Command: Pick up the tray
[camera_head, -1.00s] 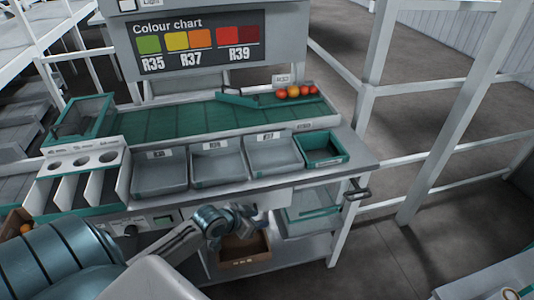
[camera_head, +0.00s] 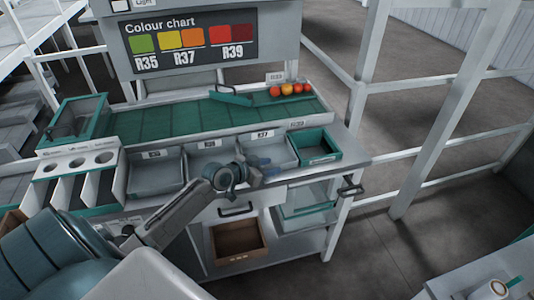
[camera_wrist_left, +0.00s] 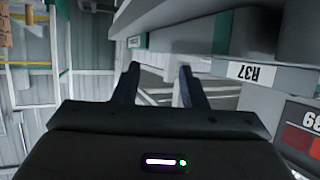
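A row of trays stands along the front of the bench: a grey tray at left (camera_head: 155,190), a grey tray in the middle partly hidden by my arm, a grey tray labelled R37 (camera_head: 282,150), and a green-walled tray (camera_head: 330,157) at the right end. All look empty where visible. My left gripper (camera_head: 268,166) is at the front edge of the R37 tray. In the left wrist view its two fingers (camera_wrist_left: 158,85) are apart with nothing between them, and the R37 label (camera_wrist_left: 252,73) shows to their right. Touching cannot be told. My right gripper is not seen.
Several tomatoes (camera_head: 288,89) lie at the right end of the green belt (camera_head: 170,122). A cardboard box (camera_head: 238,258) and green-rimmed trays (camera_head: 305,208) sit on the shelf below. A white post (camera_head: 440,110) stands at right.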

